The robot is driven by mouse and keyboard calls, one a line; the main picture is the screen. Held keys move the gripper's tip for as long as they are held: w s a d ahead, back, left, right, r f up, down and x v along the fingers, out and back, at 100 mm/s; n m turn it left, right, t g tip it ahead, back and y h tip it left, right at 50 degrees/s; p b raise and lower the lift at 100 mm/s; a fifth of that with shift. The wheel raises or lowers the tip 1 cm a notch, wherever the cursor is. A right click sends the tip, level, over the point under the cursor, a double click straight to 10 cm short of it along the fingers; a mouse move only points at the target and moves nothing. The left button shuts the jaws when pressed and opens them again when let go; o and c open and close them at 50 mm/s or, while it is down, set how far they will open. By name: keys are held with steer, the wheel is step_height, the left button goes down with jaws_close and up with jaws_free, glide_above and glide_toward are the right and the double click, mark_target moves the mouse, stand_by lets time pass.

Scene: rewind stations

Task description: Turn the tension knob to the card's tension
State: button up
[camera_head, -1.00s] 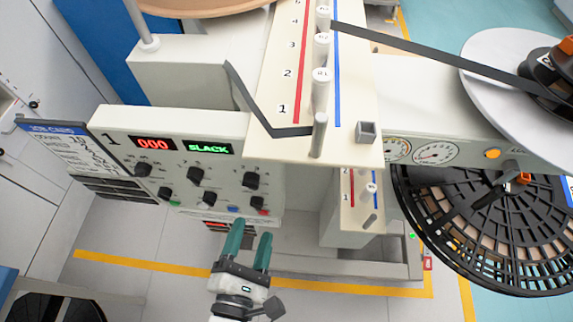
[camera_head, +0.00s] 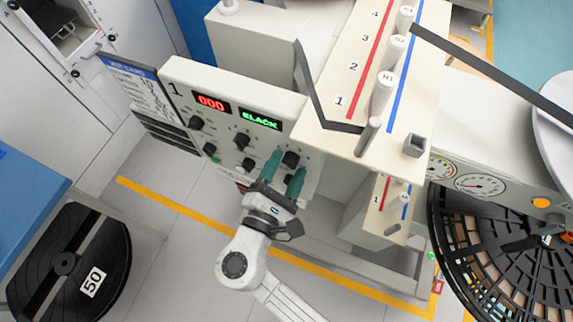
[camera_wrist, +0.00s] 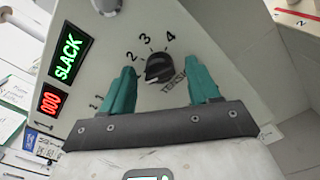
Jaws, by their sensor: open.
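The black tension knob (camera_head: 291,159) is at the right of the white panel of station 1 (camera_head: 178,68). In the wrist view the knob (camera_wrist: 158,67) has the numbers 2, 3 and 4 around it and a partly hidden tension label beside it. My gripper (camera_head: 284,171) is open, its teal fingers pointing at the panel. In the wrist view my gripper (camera_wrist: 162,88) has one finger on each side of the knob, with gaps showing. Contact is not visible. The job card (camera_head: 140,84) hangs left of the panel; its small text is unreadable.
A red display (camera_head: 212,103) reads 000 and a green display (camera_head: 261,118) reads SLACK. Other black knobs (camera_head: 242,141) sit left of the tension knob. A cream plate (camera_head: 330,95) with posts and a dark strip juts out at upper right.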

steer(key=shift+w+d, duration=0.1)
steer(key=shift+w, duration=0.05)
steer(key=shift+c, duration=0.2)
steer(key=c, duration=1)
steer(key=shift+o, duration=0.2)
steer(key=shift+f+m+b, duration=0.1)
steer(key=shift+m+b, duration=0.2)
steer(key=shift+b, duration=0.05)
steer(key=m+b, duration=0.8)
steer(key=b, duration=0.1)
steer(key=shift+m, duration=0.3)
